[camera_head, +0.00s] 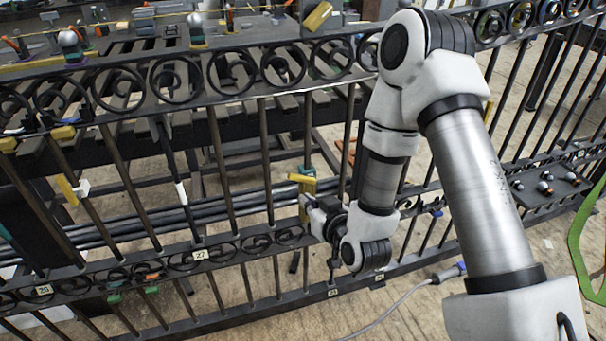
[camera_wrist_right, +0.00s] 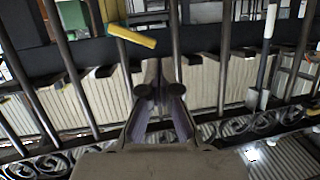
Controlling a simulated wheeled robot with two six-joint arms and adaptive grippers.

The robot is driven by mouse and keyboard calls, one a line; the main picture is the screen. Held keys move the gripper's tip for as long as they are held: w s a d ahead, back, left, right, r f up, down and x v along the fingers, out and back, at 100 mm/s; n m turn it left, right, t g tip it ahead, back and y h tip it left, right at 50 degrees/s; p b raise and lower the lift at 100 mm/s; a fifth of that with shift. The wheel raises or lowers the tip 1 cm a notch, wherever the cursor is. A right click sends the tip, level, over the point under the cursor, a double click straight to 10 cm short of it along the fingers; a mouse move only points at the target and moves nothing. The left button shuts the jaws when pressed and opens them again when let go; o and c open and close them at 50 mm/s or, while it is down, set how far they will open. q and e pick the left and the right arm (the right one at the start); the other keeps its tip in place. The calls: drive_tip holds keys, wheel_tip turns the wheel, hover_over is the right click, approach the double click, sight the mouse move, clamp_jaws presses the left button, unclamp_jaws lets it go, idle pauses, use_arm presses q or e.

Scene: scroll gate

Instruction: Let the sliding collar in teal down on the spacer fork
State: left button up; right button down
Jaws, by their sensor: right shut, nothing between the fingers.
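The teal collar (camera_head: 307,171) is around an upright bar of the black scroll gate, in the middle of the head view. The yellow spacer fork (camera_head: 301,179) is at the same bar, right below the collar; I cannot tell whether they touch. In the right wrist view the yellow fork (camera_wrist_right: 132,38) sticks out across the bars, up and left of my fingers. My right gripper (camera_head: 312,206) is shut and empty, a little below the fork and apart from it. Its two dark fingertips show close together in the right wrist view (camera_wrist_right: 157,90). My left gripper is out of view.
Gate bars stand close on both sides of my right gripper, with a scroll band (camera_head: 225,248) below. Another yellow fork (camera_head: 66,190) and a white collar (camera_head: 82,188) are at the left. A workbench (camera_head: 215,58) with clutter stands behind the gate. A cable (camera_head: 400,308) lies on the floor.

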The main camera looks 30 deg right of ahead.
drive_tip(key=d+r+m+t, duration=0.1)
drive_tip(key=d+r+m, duration=0.3)
drive_tip(key=d+m, duration=0.1)
drive_tip(key=h, duration=0.1)
hover_over(302, 179)
drive_tip(key=s+d, duration=0.1)
drive_tip(key=s, duration=0.2)
drive_tip(key=f, duration=0.2)
drive_tip(key=w+a+f, duration=0.1)
drive_tip(key=f+b, duration=0.1)
drive_tip(key=shift+w+a+f, duration=0.2)
drive_tip(key=shift+w+f, duration=0.2)
